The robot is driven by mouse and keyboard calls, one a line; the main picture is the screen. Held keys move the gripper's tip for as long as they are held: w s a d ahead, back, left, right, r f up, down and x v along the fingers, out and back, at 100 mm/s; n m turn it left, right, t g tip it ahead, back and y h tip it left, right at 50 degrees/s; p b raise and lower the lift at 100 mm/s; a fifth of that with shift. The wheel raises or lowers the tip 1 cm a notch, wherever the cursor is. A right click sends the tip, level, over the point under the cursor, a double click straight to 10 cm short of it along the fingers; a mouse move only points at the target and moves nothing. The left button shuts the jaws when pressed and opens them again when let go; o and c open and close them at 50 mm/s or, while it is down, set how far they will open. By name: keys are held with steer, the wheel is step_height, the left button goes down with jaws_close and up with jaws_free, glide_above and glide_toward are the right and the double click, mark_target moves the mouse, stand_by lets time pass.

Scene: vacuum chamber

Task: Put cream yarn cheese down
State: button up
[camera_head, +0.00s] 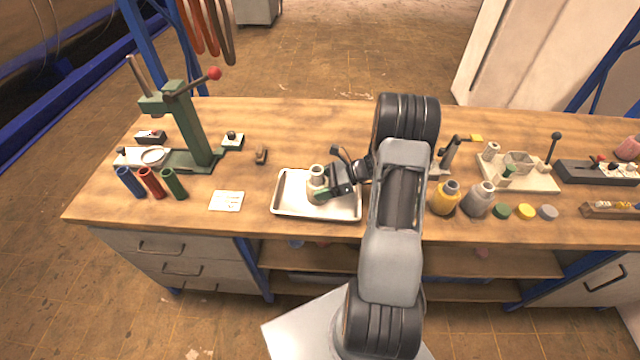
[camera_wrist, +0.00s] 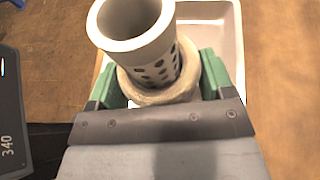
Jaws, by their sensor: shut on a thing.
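The cream yarn cheese (camera_wrist: 172,92) is a thick cream ring around a pale tube with dark holes (camera_wrist: 155,60). In the head view the yarn cheese (camera_head: 317,193) is over the metal tray (camera_head: 283,206), upright or nearly so. My gripper (camera_head: 322,192) reaches in from the right and is shut on the yarn cheese. In the wrist view its green fingers (camera_wrist: 160,82) press on both sides of the yarn. I cannot tell whether the yarn cheese touches the tray floor.
Left of the tray are a white card (camera_head: 227,201), red (camera_head: 151,183), blue and green cylinders, and a green press (camera_head: 187,125). The tray's left part is clear.

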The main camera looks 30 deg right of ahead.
steer(key=shift+f, duration=0.15)
steer(key=o, duration=1.1)
steer(key=b+v, duration=0.2)
steer(key=v, duration=0.9)
steer(key=s+a+r+n+h, duration=0.6)
steer(key=a+n, duration=0.3)
steer(key=n, duration=0.2)
steer(key=s+a+r+n+h, duration=0.6)
steer(key=a+r+n, duration=0.1)
steer(key=a+n, duration=0.3)
steer(key=shift+s+n+g+h, duration=0.3)
steer(key=shift+s+n+g, duration=0.1)
steer(key=shift+n, duration=0.4)
